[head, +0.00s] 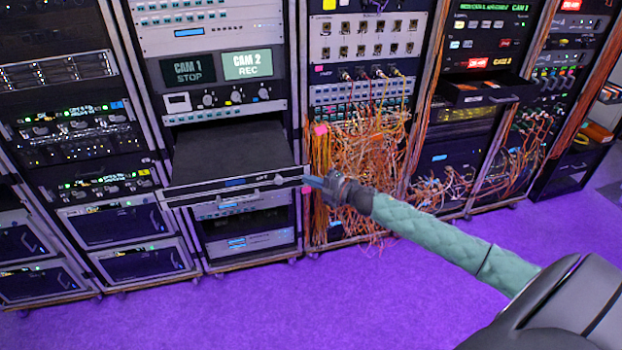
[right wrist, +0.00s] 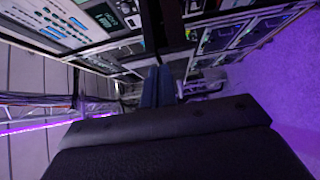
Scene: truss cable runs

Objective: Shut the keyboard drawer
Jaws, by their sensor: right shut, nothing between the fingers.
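In the right wrist view the shut blue fingers (right wrist: 158,86) point ahead toward the racks, and the drawer is hard to make out. My left gripper is not in view.
Orange cables (head: 360,160) hang in a dense tangle on the rack just right of the drawer, close behind my right gripper. Another dark drawer (head: 475,93) sticks out farther right. The purple floor (head: 300,310) in front is clear.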

